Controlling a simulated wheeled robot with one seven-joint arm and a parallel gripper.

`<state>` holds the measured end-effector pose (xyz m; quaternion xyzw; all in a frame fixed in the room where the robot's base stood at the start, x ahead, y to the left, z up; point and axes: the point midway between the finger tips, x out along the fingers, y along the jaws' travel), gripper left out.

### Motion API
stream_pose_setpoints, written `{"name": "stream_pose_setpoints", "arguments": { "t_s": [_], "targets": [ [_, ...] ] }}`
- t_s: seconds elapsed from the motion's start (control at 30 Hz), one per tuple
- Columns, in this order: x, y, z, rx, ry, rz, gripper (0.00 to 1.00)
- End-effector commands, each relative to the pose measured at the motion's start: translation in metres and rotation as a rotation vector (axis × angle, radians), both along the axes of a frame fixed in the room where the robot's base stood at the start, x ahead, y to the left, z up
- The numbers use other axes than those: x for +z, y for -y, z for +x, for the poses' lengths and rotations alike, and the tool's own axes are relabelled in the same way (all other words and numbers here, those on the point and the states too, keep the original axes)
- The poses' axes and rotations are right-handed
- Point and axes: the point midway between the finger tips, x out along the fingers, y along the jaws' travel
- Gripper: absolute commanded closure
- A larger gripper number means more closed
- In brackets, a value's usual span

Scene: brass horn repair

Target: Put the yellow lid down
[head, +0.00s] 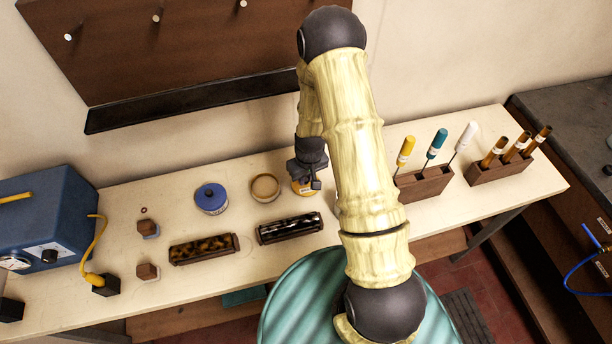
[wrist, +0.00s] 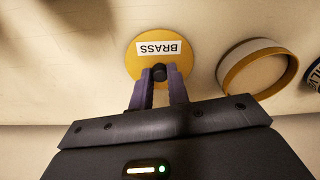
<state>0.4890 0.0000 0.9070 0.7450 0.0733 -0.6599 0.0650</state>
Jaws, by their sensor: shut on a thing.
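My gripper (head: 309,181) is shut on the dark knob of the yellow lid (head: 301,189). In the wrist view the lid (wrist: 146,61) is a flat round disc with a white label reading BRASS, upside down, and the fingertips of my gripper (wrist: 159,76) close on its knob. The lid is over the bench top, close to it; I cannot tell whether it touches. The open jar with a yellow rim (head: 265,187) stands just left of the lid in the head view, and at right in the wrist view (wrist: 257,69).
A blue-lidded jar (head: 211,198) stands left of the open jar. Two dark trays (head: 290,228) (head: 204,249) lie along the bench front (head: 366,254). A wooden block with screwdrivers (head: 424,182) stands to the right. A blue box (head: 47,222) is at far left.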

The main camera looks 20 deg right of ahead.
Motion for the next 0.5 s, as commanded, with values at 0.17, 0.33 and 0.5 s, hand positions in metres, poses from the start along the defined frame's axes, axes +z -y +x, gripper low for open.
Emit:
{"name": "stream_pose_setpoints", "arguments": {
  "t_s": [0.17, 0.33, 0.5],
  "targets": [
    [-0.0035, 0.0000, -0.0001, 0.000, 0.000, 0.000, 0.81],
    [-0.0026, 0.0000, -0.0001, 0.000, 0.000, 0.000, 0.61],
    [-0.0024, 0.0000, -0.0001, 0.000, 0.000, 0.000, 0.61]
  ]
}}
